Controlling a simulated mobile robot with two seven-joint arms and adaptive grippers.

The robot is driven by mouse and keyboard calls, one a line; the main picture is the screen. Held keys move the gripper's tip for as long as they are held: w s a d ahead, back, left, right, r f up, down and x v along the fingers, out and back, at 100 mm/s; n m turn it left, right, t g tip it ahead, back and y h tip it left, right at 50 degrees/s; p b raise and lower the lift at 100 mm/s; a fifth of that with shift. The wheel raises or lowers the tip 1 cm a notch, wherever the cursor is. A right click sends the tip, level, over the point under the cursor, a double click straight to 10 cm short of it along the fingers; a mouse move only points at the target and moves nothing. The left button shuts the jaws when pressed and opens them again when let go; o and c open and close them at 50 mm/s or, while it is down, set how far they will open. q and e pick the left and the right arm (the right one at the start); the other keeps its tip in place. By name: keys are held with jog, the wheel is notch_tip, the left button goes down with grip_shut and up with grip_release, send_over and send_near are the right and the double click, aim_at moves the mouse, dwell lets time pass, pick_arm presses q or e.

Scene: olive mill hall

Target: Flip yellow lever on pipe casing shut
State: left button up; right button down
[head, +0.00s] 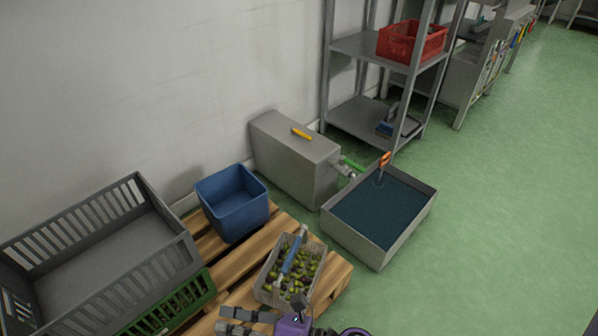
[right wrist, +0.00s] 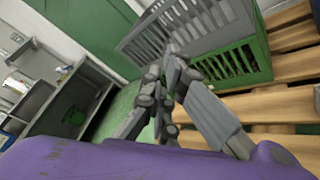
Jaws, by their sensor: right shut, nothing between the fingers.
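The pipe casing (head: 285,160) is a grey box standing against the wall in the head view. The yellow lever (head: 302,134) lies flat along its top. The casing and lever are not seen there. My left gripper is not in view.
A pallet (head: 335,280) holds a crate of olives (head: 266,293), a blue bin (head: 233,220), a grey crate (head: 180,228) and a green crate (head: 208,288). A basin of dark liquid (head: 428,212) stands right of the casing. Shelving (head: 355,48) is behind. Green floor on the right is clear.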

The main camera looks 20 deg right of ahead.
jog(key=s+d+f+m+h, duration=0.5)
jog(key=s+d+m+h, duration=0.15)
jog(key=d+m, duration=0.4)
jog(key=s+d+f+m+h, duration=0.55)
jog(key=s+d+m, duration=0.3)
jog(key=m, duration=0.35)
pick_arm(q)
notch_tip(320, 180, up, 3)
jog(key=p, duration=0.2)
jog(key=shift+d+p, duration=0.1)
jog(key=shift+p, duration=0.25)
pick_arm(e)
jog(key=s+d+f+m+g+h, duration=0.1)
jog(key=s+m+g, duration=0.4)
jog(key=s+m, duration=0.7)
jog(key=s+d, duration=0.1)
jog(key=s, duration=0.7)
jog(key=shift+s+d+f, duration=0.15)
jog(key=shift+d+f, duration=0.05)
jog(key=shift+f, duration=0.1)
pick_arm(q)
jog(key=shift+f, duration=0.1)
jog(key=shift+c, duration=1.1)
